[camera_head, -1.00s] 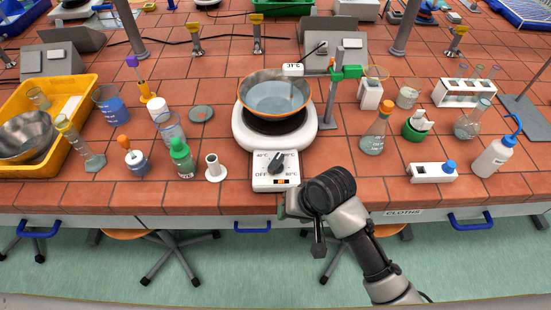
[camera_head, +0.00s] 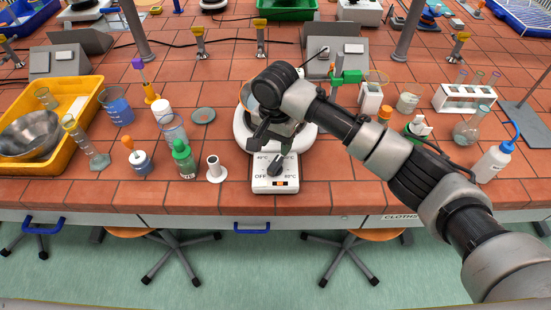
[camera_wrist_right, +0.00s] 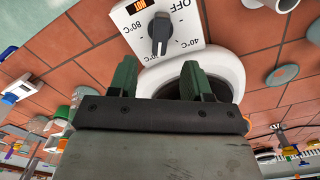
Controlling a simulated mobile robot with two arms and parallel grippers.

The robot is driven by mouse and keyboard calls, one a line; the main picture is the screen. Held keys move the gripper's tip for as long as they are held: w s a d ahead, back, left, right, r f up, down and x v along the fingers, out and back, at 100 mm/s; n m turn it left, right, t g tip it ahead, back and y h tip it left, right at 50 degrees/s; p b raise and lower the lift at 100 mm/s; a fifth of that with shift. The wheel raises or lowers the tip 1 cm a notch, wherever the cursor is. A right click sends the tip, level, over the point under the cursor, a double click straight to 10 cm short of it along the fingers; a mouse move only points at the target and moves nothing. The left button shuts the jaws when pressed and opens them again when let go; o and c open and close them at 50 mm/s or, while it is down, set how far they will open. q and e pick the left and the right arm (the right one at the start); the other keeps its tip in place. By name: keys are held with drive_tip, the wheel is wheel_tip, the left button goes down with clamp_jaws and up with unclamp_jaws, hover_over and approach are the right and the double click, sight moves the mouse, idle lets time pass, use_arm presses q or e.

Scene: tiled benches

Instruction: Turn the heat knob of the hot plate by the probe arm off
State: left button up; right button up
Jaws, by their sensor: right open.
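The hot plate (camera_head: 242,136) is white and stands near the bench's front edge, mostly covered by my right arm in the head view. My right gripper (camera_head: 270,138) is above the plate, just behind the knob. Its green fingers (camera_wrist_right: 162,80) are apart and empty, clear of the knob. The probe arm's green clamp (camera_head: 346,76) stands behind right. My left gripper is not in view.
A green-capped bottle (camera_head: 184,160) and a small white spool-like piece (camera_head: 215,170) stand left of the panel. A yellow tray (camera_head: 82,88) is far left. The bench front right of the panel is clear.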

sight(275, 162)
wheel_tip(275, 162, down, 8)
drive_tip(key=shift+r+p, duration=0.2)
drive_tip(key=shift+p, duration=0.35)
drive_tip(key=shift+c, duration=0.5)
clamp_jaws()
